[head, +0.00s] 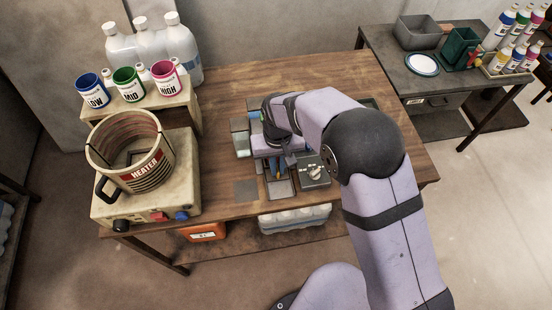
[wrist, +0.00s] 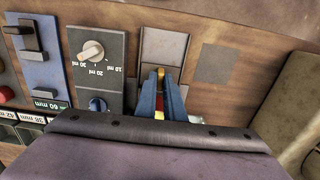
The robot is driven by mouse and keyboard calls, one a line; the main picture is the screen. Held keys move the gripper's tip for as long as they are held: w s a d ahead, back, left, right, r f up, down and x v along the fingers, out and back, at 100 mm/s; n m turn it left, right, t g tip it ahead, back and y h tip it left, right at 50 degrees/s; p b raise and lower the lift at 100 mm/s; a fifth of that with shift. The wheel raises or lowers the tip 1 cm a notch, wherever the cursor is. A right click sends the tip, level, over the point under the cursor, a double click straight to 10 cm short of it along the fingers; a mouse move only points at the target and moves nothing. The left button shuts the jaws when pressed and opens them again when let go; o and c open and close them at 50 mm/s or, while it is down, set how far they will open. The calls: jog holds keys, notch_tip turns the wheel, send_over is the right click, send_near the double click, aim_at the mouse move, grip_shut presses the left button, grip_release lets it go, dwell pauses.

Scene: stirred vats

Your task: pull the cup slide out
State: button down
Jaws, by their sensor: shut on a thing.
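My gripper shows in the wrist view (wrist: 160,76) with its two blue fingers close together, a thin yellow and red piece between them. This looks like the handle of the cup slide, though the fingers hide most of it. The cup slide (wrist: 164,48) appears as a grey metal tray or plate just beyond the fingertips. In the head view my gripper (head: 279,176) points down at the grey slide (head: 281,189) near the table's front edge. My wrist hides the back of the slide and what is behind it.
A dial panel (head: 314,172) marked in ml stands right beside the slide. A flat grey square (head: 246,192) lies to its left on the wooden table (head: 226,205). The heater vat (head: 128,155) is farther left, below coloured cups. Another table (head: 455,75) stands at right.

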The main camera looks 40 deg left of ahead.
jog(key=s+d, duration=0.4)
jog(key=shift+r, duration=0.1)
jog(key=c, duration=1.9)
grip_release()
jog(key=shift+o, duration=0.2)
notch_tip(320, 180, up, 7)
jog(key=b, duration=0.2)
jog(key=shift+r, duration=0.15)
